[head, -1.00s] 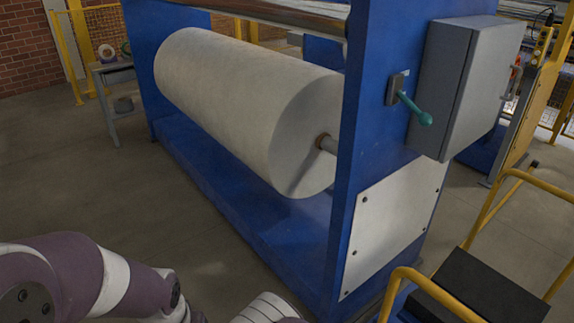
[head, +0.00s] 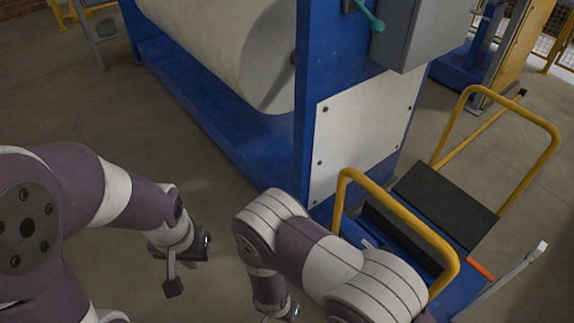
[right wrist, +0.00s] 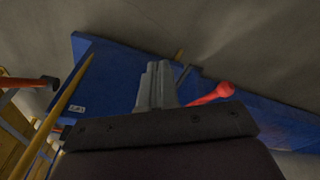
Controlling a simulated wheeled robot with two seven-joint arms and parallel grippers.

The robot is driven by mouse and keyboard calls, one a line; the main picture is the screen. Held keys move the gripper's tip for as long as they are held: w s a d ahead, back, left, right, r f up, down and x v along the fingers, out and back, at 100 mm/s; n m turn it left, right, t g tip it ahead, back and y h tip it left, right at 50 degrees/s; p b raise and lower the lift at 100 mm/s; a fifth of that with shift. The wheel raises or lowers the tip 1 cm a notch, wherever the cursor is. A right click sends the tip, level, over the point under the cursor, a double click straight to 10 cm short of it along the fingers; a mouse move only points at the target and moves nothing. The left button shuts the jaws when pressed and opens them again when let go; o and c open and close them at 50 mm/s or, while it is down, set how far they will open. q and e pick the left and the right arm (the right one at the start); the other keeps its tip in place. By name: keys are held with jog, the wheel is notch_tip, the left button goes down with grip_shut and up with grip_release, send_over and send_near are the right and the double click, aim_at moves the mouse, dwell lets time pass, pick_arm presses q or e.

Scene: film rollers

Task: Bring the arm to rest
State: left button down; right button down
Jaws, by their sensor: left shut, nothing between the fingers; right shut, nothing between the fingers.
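My left arm comes in from the left in the head view, bent, with its gripper (head: 173,286) hanging low over the bare floor. Its fingers look shut and empty. My right arm is folded in the lower middle of the head view, in front of the blue machine, and its hand runs out at the bottom edge. In the right wrist view the right gripper (right wrist: 157,82) has its fingers together with nothing between them. Neither gripper is seen touching anything.
The blue machine frame (head: 302,140) with a big white roll (head: 215,45) stands ahead. A blue cart with yellow rails (head: 455,265) is close to my right arm. Grey floor (head: 60,110) is free at left.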

jog(key=d+r+n, duration=0.1)
jog(key=d+r, duration=0.5)
jog(key=r, duration=0.3)
jog(key=d+r+n, duration=0.2)
jog(key=d+r, duration=0.5)
jog(key=r, duration=0.3)
jog(key=d+r+n+y, duration=0.1)
jog(key=d+r, duration=0.6)
jog(key=r, duration=0.3)
jog(key=shift+w+r+n, duration=0.2)
jog(key=shift+w+n, duration=0.1)
jog(key=shift+s+d, duration=0.1)
jog(key=shift+d, duration=0.05)
